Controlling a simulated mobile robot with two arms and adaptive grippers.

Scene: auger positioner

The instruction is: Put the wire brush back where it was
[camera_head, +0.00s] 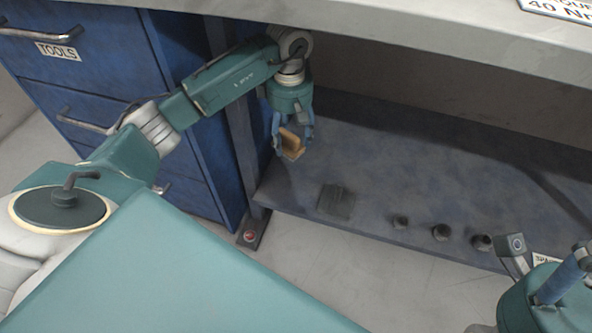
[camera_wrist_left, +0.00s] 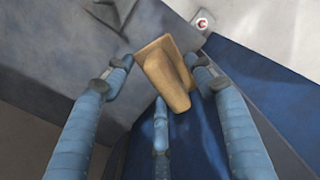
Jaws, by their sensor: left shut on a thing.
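The wire brush (camera_head: 291,144) shows as a tan, wooden-looking block between the fingers of my left gripper (camera_head: 293,140). The left wrist view shows its flat plate and raised grip (camera_wrist_left: 168,78) between the three blue fingers of the left gripper (camera_wrist_left: 163,90); any bristles are hidden. The gripper is shut on it and holds it above the left part of the low grey shelf (camera_head: 385,165), under the bench. My right gripper (camera_head: 548,250) is at the bottom right corner, partly cut off, its visible fingers spread apart.
A dark square patch (camera_head: 337,201) lies on the shelf near its front edge. Several small dark round parts (camera_head: 440,232) stand to its right. A blue tool cabinet (camera_head: 185,110) and a post (camera_head: 240,140) border the shelf at left. The bench top (camera_head: 420,35) overhangs it.

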